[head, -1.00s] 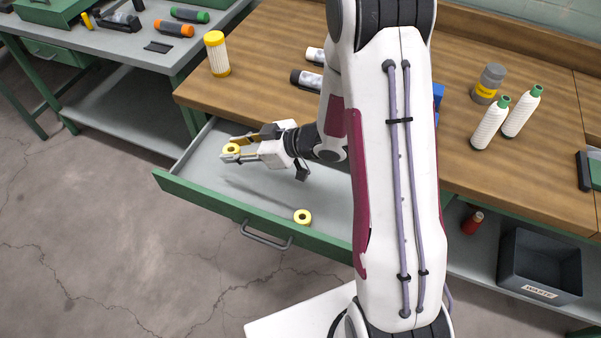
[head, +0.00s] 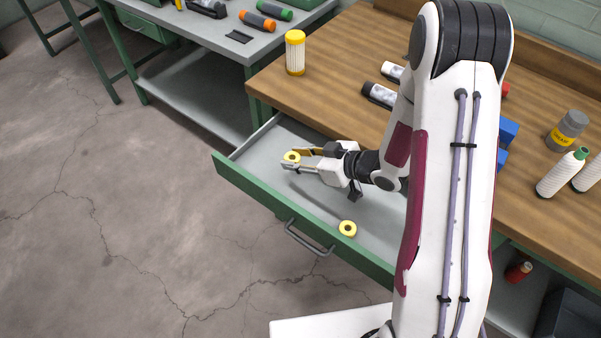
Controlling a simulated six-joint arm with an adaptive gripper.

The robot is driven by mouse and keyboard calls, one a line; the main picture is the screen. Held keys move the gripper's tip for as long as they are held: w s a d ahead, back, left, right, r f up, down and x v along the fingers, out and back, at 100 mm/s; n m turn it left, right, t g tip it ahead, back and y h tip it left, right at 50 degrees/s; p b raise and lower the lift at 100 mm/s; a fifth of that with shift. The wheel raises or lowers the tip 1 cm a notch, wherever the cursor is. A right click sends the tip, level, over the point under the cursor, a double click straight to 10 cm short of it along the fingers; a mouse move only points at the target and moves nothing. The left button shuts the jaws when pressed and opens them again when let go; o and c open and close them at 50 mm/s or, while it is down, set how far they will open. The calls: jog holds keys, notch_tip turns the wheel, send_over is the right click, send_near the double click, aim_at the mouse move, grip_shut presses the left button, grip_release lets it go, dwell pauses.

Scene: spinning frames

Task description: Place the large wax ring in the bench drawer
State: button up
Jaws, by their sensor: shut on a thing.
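A yellow wax ring (head: 293,156) is between the fingertips of my gripper (head: 288,161). My gripper is shut on it, over the open bench drawer (head: 268,149) near its left end. A shadow falls on the drawer floor below, so the ring seems to be above the floor; the exact height is hard to tell. A second yellow ring (head: 348,228) lies flat on the drawer floor near the front wall, close to the handle. I cannot tell clearly which ring is larger. My arm hides the right part of the drawer.
The wooden bench top (head: 340,75) overhangs the back of the drawer. A grey side bench (head: 215,35) holds tools at the upper left.

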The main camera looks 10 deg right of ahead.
aim_at(297, 180)
jog(key=shift+f, duration=1.15)
jog(key=shift+f, duration=0.1)
jog(key=shift+f, duration=2)
jog(key=shift+f, duration=0.15)
jog(key=o, duration=0.9)
jog(key=shift+c, duration=0.2)
